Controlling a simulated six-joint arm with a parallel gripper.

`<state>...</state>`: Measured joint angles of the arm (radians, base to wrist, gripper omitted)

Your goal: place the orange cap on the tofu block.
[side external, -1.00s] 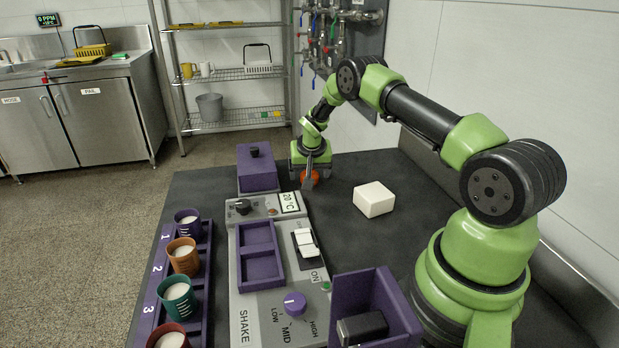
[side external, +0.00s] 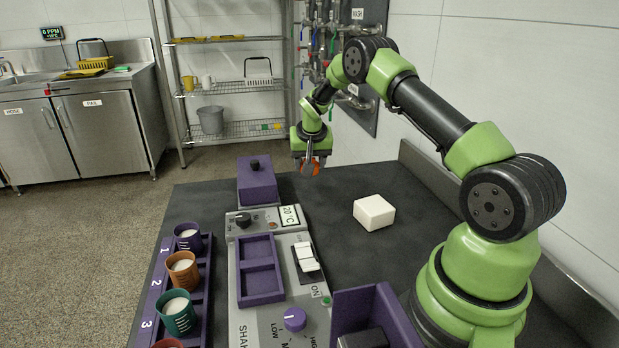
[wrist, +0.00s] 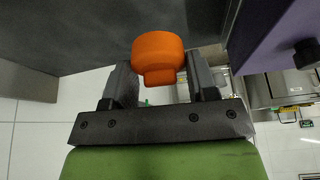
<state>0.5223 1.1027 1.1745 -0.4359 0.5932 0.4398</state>
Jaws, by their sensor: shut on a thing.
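The orange cap (wrist: 158,54) is held between the two fingers of my gripper (wrist: 160,85) in the wrist view. In the side view the cap (side external: 316,164) is partly hidden by a finger, and my gripper (side external: 311,168) holds it above the far end of the dark table. The tofu block (side external: 374,212), a white rounded block, sits on the table to the right and nearer the camera, apart from the gripper. Its top is bare. The tofu block cannot be made out in the wrist view.
A purple box with a black knob (side external: 257,180) stands just left of my gripper. The grey control panel (side external: 262,313) and a purple rack (side external: 206,270) of cups lie nearer on the left. A purple open bin (side external: 378,305) stands at the front. The table around the tofu is clear.

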